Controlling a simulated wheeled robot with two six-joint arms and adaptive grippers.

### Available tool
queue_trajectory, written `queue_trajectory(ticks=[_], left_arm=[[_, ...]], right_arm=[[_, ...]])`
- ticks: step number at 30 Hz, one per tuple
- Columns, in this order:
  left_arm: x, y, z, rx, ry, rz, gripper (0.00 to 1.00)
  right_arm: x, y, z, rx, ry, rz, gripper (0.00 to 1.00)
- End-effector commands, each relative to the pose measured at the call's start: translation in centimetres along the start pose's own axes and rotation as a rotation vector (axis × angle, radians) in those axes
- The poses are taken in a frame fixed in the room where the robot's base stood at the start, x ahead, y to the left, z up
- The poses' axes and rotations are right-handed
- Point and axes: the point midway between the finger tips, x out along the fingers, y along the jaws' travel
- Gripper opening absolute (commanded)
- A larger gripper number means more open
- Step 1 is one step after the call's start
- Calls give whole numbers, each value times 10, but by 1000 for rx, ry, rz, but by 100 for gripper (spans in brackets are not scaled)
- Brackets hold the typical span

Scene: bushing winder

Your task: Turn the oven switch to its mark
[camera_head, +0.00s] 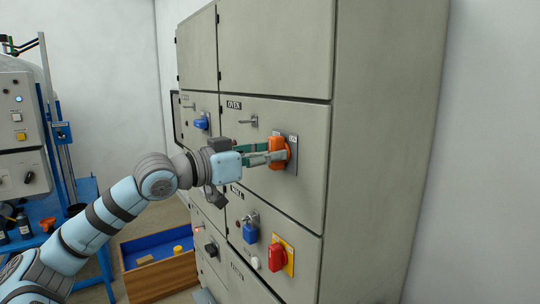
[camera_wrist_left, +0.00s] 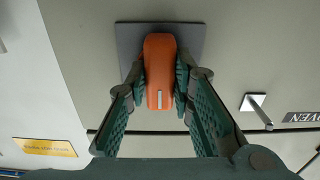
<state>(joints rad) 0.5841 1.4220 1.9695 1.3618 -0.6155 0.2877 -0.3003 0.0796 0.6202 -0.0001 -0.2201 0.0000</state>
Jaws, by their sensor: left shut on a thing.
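The oven switch (camera_head: 277,152) is an orange knob on a grey square plate, on the cabinet door labelled OVEN (camera_head: 234,104). In the left wrist view the orange knob (camera_wrist_left: 160,75) carries a pale line near its lower end in the picture. My left gripper (camera_head: 268,157) is shut on the knob, with one green finger on each side of it in the left wrist view (camera_wrist_left: 160,82). The arm reaches in from the left. The fingers and wrist hide part of the plate in the head view, and I cannot make out the mark. My right gripper is not in view.
A metal door handle (camera_head: 250,121) sits left of the switch. A wooden crate with blue lining (camera_head: 160,275) stands on the floor. A control panel is far left.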

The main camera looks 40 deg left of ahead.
Motion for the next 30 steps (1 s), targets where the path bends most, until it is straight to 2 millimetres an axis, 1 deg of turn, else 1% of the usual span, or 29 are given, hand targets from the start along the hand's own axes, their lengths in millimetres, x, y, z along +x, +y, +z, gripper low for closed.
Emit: queue_trajectory(ticks=[1,4,13,16,20,27,30], left_arm=[[0,0,2,-4,-4,1,26],[0,0,1,-3,-3,1,42],[0,0,0,-1,-1,0,42],[0,-1,-6,-3,5,-3,42],[0,0,-22,-6,11,1,42],[0,2,-72,-3,9,5,42],[0,2,-88,-2,6,4,42]], right_arm=[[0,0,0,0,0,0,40],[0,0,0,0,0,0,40],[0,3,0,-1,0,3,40],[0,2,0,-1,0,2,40],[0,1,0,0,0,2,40],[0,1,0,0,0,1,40],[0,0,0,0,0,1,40]])
